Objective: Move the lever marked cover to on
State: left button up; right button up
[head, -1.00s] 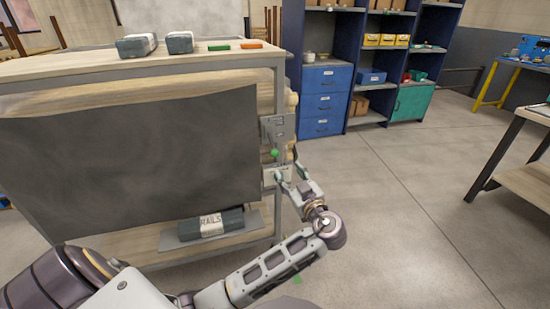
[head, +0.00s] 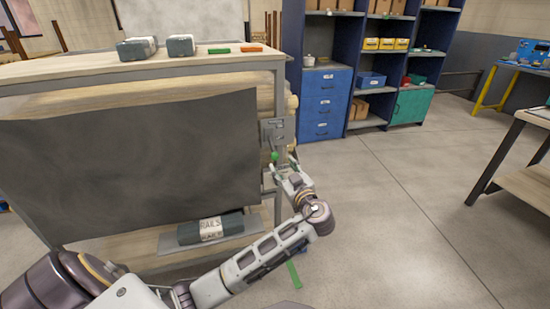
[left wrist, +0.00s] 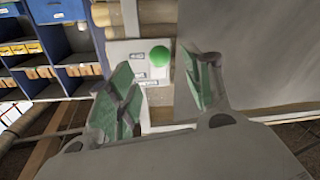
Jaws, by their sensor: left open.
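The lever shows as a green ball knob (head: 274,156) at the grey control plate (head: 279,131) on the right end of the bench frame. In the left wrist view the green knob (left wrist: 159,56) stands in front of the pale plate (left wrist: 124,52), which carries several small labels, too small to read. My left gripper (head: 281,169) is open and just below the knob in the head view. In the left wrist view its two green-padded fingers (left wrist: 164,80) are apart, with the knob showing in the gap. I see no clear contact with it. My right gripper is out of view.
A dark sheet (head: 130,160) hangs across the bench front, left of the plate. A package marked RAILS (head: 211,229) lies on the lower shelf (head: 170,246). Blue shelving (head: 326,105) stands behind.

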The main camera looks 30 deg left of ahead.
aim_at(277, 159)
pick_arm(q)
jog(key=x, duration=0.6)
jog(key=shift+w+a+b, duration=0.25)
jog(key=shift+a+b, duration=0.05)
jog(key=shift+b, duration=0.1)
jog(key=shift+x, duration=0.9)
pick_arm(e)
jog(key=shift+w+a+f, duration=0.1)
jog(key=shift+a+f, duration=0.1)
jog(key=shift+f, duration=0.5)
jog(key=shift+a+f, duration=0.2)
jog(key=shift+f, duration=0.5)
pick_arm(q)
grip_shut()
